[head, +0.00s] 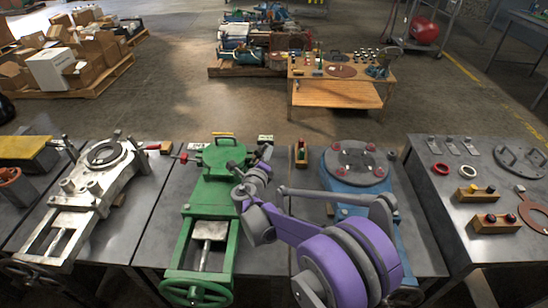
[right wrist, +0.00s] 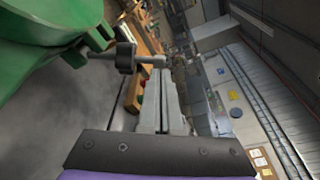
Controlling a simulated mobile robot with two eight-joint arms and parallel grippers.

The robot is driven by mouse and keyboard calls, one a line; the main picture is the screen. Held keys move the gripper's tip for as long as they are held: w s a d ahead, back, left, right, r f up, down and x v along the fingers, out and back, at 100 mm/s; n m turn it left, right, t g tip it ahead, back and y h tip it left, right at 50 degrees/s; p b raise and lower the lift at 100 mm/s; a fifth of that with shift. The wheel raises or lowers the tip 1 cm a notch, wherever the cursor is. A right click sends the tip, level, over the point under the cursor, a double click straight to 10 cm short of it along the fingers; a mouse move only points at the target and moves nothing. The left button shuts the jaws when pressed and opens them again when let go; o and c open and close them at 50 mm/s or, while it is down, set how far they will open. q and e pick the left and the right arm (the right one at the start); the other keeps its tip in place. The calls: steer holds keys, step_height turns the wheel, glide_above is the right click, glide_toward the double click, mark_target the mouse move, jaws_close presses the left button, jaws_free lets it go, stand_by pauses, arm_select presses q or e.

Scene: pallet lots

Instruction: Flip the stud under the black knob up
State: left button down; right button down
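The green unit (head: 213,190) stands on the middle bench with a round lid on top. A black knob (head: 232,166) on a short stud sits at the right side of the unit. In the right wrist view the knob (right wrist: 125,57) and stud lie sideways beside the green body (right wrist: 45,45). My right gripper (head: 240,170) is close to the knob. In the right wrist view its fingers (right wrist: 160,66) appear close together, with their tips by the stud's end. I cannot tell whether they touch or grip it. My left gripper is out of view.
A white-grey unit (head: 95,185) stands to the left and a blue one (head: 350,175) to the right, partly behind my right arm. A red-knobbed rod (head: 183,157) sticks out left of the green unit. The right table (head: 450,225) holds small parts.

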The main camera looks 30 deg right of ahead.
steer(key=shift+w+a+r, duration=0.3)
steer(key=shift+a+r, duration=0.05)
steer(key=shift+a, duration=0.15)
steer(key=shift+w+a+r, duration=0.3)
steer(key=shift+a, duration=0.15)
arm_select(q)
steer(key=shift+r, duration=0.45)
arm_select(e)
steer(key=shift+w+a+r, duration=0.15)
steer(key=shift+w+a, duration=0.25)
steer(key=shift+a, duration=0.2)
steer(key=shift+w+a+r, duration=0.15)
steer(key=shift+w+a, duration=0.2)
steer(key=shift+a, duration=0.2)
arm_select(q)
steer(key=shift+p, duration=0.3)
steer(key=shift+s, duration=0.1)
